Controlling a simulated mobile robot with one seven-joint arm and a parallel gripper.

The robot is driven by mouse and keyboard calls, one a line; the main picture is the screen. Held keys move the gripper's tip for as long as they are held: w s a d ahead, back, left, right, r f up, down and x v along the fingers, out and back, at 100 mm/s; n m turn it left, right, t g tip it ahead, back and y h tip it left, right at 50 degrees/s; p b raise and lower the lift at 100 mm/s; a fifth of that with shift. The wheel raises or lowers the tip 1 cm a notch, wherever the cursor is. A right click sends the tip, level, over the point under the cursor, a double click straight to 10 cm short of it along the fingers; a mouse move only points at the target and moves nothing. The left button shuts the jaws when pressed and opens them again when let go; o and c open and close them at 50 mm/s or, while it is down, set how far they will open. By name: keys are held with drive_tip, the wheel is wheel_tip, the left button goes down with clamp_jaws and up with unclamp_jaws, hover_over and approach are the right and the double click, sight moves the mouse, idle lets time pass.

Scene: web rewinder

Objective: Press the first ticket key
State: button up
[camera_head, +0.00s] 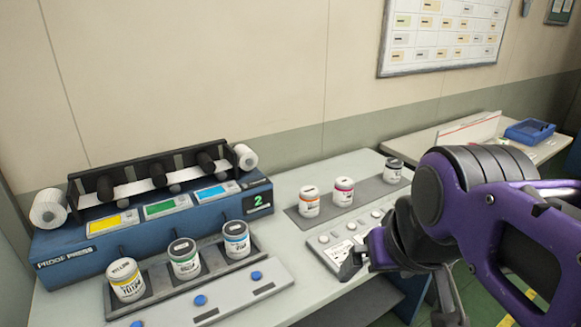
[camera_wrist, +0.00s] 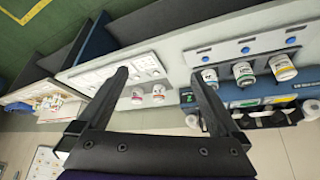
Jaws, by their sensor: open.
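A pale grey key panel (camera_head: 324,255) with small round keys and printed ticket-like pictures lies on the white table. One grey key (camera_head: 323,239) is near its left end. I cannot tell which key is the first ticket key. My gripper (camera_head: 357,262) is over the panel's front right part, and its arm hides some of the panel. In the wrist view, my gripper (camera_wrist: 159,75) is open with nothing between its fingers. The panel also shows there (camera_wrist: 92,76), partly behind the left finger. I cannot tell whether a finger touches it.
A blue proof press (camera_head: 70,262) stands at the left. Several jars stand in two rows, with a yellow jar (camera_head: 126,280) at the front and an orange jar (camera_head: 309,202) behind the panel. A strip with blue buttons (camera_head: 200,300) lies in front. A blue tray (camera_head: 530,131) is far right.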

clamp_jaws()
idle(0.3)
idle(1.2)
